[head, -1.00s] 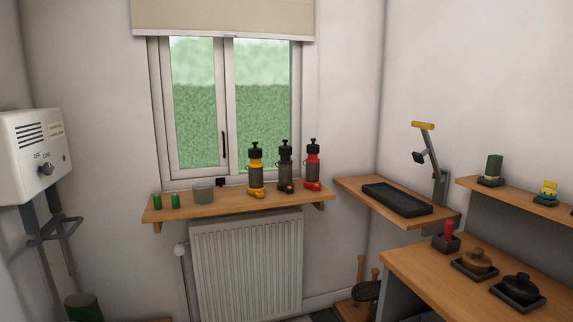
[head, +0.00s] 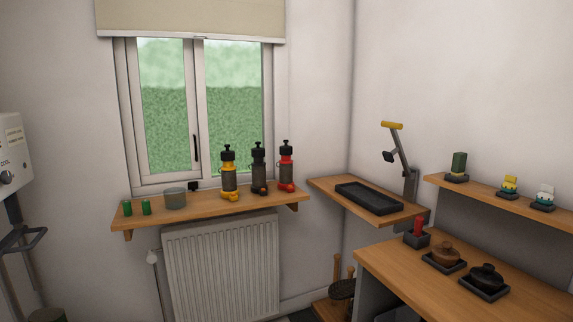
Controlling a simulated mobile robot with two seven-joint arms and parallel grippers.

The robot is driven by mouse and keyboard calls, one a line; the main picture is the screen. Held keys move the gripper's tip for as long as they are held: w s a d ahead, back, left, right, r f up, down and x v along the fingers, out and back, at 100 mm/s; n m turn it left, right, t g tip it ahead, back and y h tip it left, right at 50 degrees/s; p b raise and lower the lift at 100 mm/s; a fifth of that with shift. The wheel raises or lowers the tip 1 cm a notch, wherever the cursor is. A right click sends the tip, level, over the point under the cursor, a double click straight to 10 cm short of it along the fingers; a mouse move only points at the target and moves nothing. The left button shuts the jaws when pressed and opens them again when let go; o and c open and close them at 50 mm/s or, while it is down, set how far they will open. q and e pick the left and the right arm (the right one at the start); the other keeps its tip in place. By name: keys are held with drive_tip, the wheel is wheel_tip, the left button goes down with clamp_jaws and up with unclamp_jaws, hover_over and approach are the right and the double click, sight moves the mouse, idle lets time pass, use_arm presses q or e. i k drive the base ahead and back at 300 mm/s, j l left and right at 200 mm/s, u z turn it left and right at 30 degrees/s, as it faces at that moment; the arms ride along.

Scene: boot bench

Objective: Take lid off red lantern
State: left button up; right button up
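The red lantern (head: 286,168) stands upright at the right end of the wooden shelf under the window. It has a dark lid (head: 286,148) with a knob on top, a red band below it, a dark glass-like body and a red foot. The lid sits on the lantern. A black lantern (head: 259,170) and a yellow lantern (head: 229,174) stand to its left, each with a dark top. Neither of my grippers shows in the head view.
The shelf (head: 160,215) also holds a glass bowl (head: 175,198) and two green cylinders (head: 146,208). A radiator (head: 222,265) is below. To the right are a shelf with a black tray (head: 368,198) and a bench (head: 400,262) with lidded pots. A white heater (head: 10,155) hangs at the left.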

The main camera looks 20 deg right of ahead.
sight(285, 149)
drive_tip(key=i+l, duration=0.15)
drive_tip(key=i, duration=0.3)
drive_tip(key=i+l+u, duration=0.1)
drive_tip(key=i, duration=0.35)
drive_tip(key=i+l, duration=0.25)
drive_tip(key=i, duration=0.2)
drive_tip(key=i+l, duration=0.15)
drive_tip(key=i, duration=0.3)
drive_tip(key=u, duration=0.05)
